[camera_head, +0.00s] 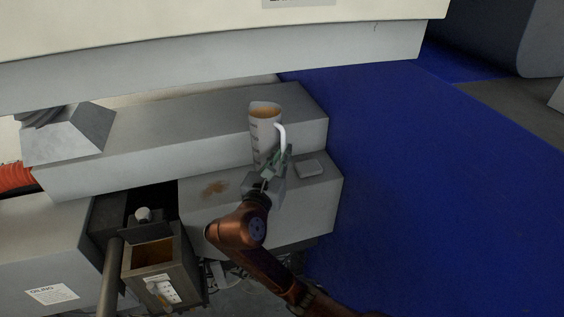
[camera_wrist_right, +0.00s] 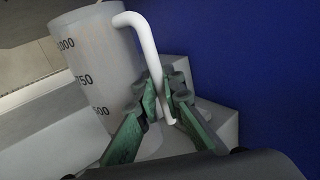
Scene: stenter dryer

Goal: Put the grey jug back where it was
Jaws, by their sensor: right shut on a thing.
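The grey jug (camera_head: 263,131) is upright at the grey stepped housing, with measuring marks on its side and a brownish inside at its open top. Its white handle faces right. My right gripper (camera_head: 274,163) is shut on the handle's lower part. In the right wrist view the jug (camera_wrist_right: 98,65) fills the left, and the green fingers of my right gripper (camera_wrist_right: 168,105) are around the white handle (camera_wrist_right: 148,50). I cannot tell whether the jug's base touches the lower step (camera_head: 300,205). My left gripper is not in view.
A small grey square block (camera_head: 310,168) lies on the lower step, right of the gripper. A brown stain (camera_head: 214,188) marks the step at left. An open metal box (camera_head: 155,255) stands at lower left. Blue floor (camera_head: 430,190) is clear at right.

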